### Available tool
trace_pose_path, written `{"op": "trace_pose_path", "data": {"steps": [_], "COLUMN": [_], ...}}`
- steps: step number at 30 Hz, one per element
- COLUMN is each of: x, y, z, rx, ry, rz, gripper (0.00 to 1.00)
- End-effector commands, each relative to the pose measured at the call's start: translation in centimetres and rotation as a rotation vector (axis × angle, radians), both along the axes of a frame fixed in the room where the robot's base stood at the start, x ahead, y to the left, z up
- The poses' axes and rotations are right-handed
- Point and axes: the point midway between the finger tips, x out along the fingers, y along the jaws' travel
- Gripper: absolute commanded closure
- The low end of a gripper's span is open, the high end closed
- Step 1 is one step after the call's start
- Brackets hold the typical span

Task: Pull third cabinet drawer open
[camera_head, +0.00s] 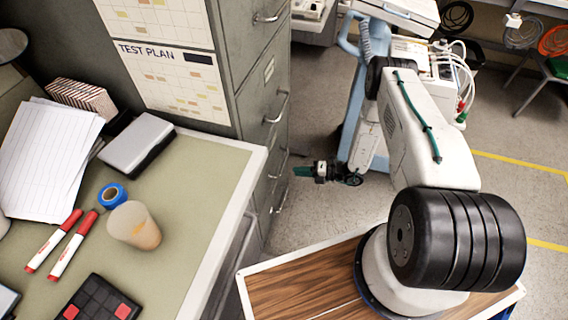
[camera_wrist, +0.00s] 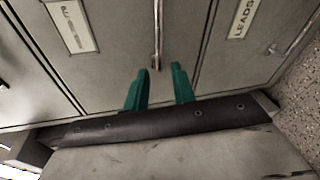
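The grey filing cabinet (camera_head: 262,75) stands in the middle of the head view, its stacked drawer fronts facing right. All the drawers I can see look shut. My gripper (camera_head: 303,171) is in front of the lower drawers, its green fingers pointing at the cabinet. In the wrist view my gripper (camera_wrist: 159,78) is open, with nothing between its fingers. A metal drawer handle (camera_wrist: 157,35) lies just beyond the fingertips, lined up with the gap between them. Contact is not visible. The drawer front (camera_wrist: 180,70) behind the handle sits flush with its neighbours.
Another drawer handle (camera_wrist: 293,36) is at right in the wrist view. A blue-framed cart (camera_head: 351,125) stands behind my arm.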

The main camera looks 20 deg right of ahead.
Motion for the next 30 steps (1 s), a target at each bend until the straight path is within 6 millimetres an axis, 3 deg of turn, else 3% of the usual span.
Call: {"op": "trace_pose_path", "data": {"steps": [3,7,21,30], "x": [2.3,3.1,6.8,7.4], "y": [-1.3,-1.4,3.8,4.6], "z": [-0.3,-0.2,-1.4,-1.6], "rx": [0.069,0.111,0.118,0.118], "ry": [0.095,0.152,0.161,0.161], "rz": [-0.117,-0.156,-0.155,-0.156], "gripper": [0.74,0.74,0.74,0.74]}}
